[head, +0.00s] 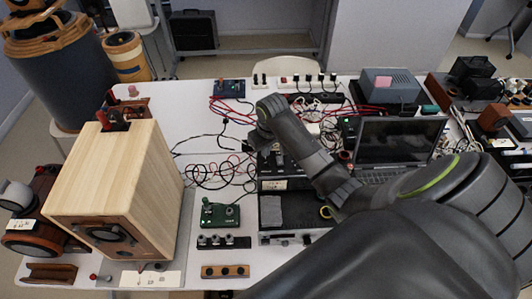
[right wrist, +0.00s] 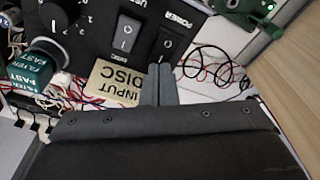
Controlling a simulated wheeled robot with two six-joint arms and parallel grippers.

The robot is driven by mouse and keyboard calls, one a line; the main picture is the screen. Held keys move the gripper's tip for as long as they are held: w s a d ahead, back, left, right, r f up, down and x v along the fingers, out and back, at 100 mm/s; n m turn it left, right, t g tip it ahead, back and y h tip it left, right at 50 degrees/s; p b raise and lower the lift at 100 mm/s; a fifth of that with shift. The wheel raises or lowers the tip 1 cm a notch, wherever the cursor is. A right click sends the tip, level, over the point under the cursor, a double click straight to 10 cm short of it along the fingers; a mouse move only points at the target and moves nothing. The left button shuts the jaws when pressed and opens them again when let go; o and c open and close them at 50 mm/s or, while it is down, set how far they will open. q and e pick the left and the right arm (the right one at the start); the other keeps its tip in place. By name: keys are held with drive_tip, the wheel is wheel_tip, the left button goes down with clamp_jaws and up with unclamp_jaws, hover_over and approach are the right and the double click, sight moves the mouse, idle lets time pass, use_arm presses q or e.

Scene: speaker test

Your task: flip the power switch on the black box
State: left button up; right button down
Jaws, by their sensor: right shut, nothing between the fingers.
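The black box (head: 285,184) sits on the white table, partly hidden by my right arm in the head view. In the right wrist view, its black panel (right wrist: 100,45) fills the upper left. The power switch (right wrist: 167,44), a black rocker beside the word POWER, is at the panel's edge. A second rocker switch (right wrist: 125,36) is left of it. My right gripper (right wrist: 160,72) is shut and empty, its fingertips just below the power switch in the picture; I cannot tell whether they touch. My left gripper is not in view.
A paper label (right wrist: 114,82) reads INPUT DISC, and a knob (right wrist: 52,20) is at the left. A wooden speaker (head: 125,190), a green circuit board (head: 220,214), a laptop (head: 400,142) and loose cables (head: 215,172) crowd the table. Bare tabletop shows at the back left.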

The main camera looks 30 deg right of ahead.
drive_tip(key=shift+f, duration=0.75)
drive_tip(key=shift+r+p, duration=0.65)
drive_tip(key=shift+r, duration=2.9)
